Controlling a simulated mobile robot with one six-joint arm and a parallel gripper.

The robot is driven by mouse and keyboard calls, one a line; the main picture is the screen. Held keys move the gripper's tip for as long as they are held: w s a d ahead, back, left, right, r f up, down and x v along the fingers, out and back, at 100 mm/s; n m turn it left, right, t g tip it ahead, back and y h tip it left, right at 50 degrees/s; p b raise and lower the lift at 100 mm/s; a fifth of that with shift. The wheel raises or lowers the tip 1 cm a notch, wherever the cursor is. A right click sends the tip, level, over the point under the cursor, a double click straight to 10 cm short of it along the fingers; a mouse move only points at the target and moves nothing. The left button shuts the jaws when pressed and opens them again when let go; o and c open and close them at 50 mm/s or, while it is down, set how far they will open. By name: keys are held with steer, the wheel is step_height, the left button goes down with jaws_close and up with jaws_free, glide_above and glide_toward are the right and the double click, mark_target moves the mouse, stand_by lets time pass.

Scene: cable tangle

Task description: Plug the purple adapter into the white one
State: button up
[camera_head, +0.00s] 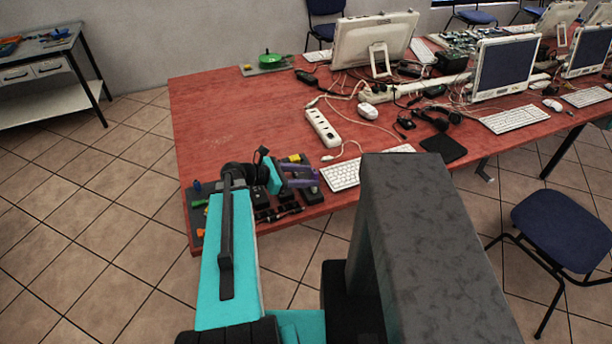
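My gripper (301,175) is above the cluttered near left corner of the red table. Its two purple finger-like bars point right from a teal block and stand apart, with nothing clearly held between them. I cannot make out a separate purple adapter; it may be hidden or too small among the parts. A white power strip (323,128) with several sockets lies on the table, up and right of my gripper and apart from it. I cannot tell which white piece is the white adapter.
A grey board with dark blocks and small tools lies under my gripper on the red table (225,115). A white keyboard (343,176) lies to its right. Monitors, cables and a second strip (378,95) crowd the far right. The table's left middle is clear.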

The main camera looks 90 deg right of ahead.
steer(key=shift+w, duration=0.1)
steer(key=b+v, duration=0.3)
steer(key=v, duration=1)
steer(key=shift+w+a+r, duration=0.15)
steer(key=shift+w+a, duration=0.05)
steer(key=shift+w, duration=0.05)
steer(key=shift+r, duration=0.15)
stand_by(0.5)
